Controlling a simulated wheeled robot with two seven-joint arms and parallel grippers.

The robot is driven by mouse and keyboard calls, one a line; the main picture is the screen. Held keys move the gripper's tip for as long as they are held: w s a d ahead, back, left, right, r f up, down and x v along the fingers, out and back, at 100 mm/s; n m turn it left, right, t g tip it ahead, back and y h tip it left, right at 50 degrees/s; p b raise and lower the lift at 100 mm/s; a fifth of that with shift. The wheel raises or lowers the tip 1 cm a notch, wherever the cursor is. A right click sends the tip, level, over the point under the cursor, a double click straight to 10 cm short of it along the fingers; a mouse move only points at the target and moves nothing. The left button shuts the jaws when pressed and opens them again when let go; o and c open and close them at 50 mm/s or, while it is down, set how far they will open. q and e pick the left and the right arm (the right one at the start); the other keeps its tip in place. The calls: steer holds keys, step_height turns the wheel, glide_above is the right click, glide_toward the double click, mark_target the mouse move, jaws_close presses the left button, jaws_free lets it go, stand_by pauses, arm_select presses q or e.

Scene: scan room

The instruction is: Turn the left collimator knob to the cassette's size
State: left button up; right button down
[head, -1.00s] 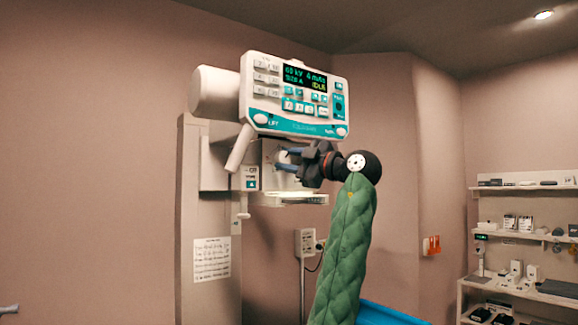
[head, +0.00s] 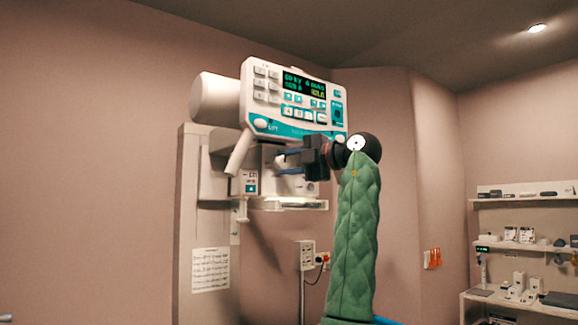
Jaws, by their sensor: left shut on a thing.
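The white and teal control panel (head: 292,100) hangs on the column, its dark screen lit with green text. Below it is the pale collimator housing (head: 308,188), partly hidden by my arm. My left gripper (head: 284,162) reaches in from the right at the front of the housing, its two blue fingers one above the other. It is shut on a small pale collimator knob between the fingers, mostly hidden by them. The knob's marks are too small to read. A small labelled display (head: 251,182) sits left of the knob. No cassette can be made out. My right gripper is out of view.
A pale handle (head: 239,150) slants down left of the gripper. The column (head: 190,200) with a paper sheet (head: 210,270) stands at left. Shelves with small items (head: 525,198) are at far right. My green-sleeved arm fills the middle.

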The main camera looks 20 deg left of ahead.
arm_select(q)
steer(key=shift+f, duration=0.1)
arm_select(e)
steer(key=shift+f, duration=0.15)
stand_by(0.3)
arm_select(q)
steer(key=o, duration=1)
steer(key=shift+d, duration=0.1)
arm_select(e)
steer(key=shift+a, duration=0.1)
arm_select(q)
steer(key=b+v, duration=0.1)
steer(key=v, duration=0.6)
steer(key=shift+s+d+b, duration=0.15)
steer(key=shift+d+b, duration=0.15)
steer(key=shift+b, duration=0.05)
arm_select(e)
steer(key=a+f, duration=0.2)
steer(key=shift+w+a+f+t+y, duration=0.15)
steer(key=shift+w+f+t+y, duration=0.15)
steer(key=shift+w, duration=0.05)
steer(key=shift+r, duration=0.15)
